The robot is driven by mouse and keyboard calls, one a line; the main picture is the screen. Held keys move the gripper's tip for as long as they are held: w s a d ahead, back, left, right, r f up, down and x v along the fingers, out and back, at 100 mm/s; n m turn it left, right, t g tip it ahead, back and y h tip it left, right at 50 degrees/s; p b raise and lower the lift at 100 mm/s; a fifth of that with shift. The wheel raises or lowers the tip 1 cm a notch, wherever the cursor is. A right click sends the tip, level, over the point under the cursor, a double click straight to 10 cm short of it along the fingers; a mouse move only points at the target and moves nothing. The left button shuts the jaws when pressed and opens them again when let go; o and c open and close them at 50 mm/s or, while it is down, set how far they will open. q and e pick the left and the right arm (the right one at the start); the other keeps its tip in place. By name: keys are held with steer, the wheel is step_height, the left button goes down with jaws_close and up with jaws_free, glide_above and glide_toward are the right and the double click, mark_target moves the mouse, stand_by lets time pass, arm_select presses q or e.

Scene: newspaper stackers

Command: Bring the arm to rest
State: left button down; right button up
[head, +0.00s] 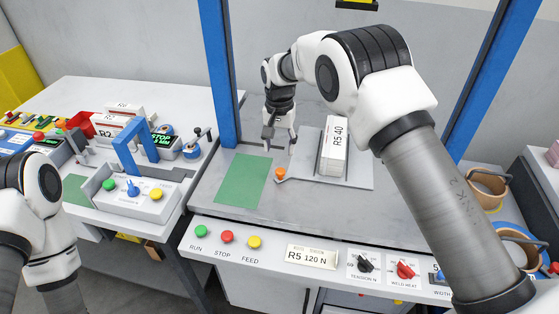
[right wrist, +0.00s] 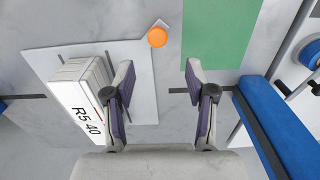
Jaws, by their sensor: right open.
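My right gripper (head: 280,142) is open and empty above the grey machine table, between the green mat (head: 243,180) and the white bundle marked R5 40 (head: 335,148). The bundle (right wrist: 76,95) lies beside the left finger there, on a light grey plate (right wrist: 40,62). My right arm reaches in from the right in the head view. My left arm shows at the left edge of the head view, and its gripper is out of frame.
An orange knob (head: 280,173) sits at the plate's corner. Blue posts (head: 217,70) frame the table. A front panel (head: 275,250) carries buttons and dials. A side bench (head: 75,160) at left holds a control box and more bundles.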

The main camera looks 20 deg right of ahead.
steer(key=shift+r, duration=1.75)
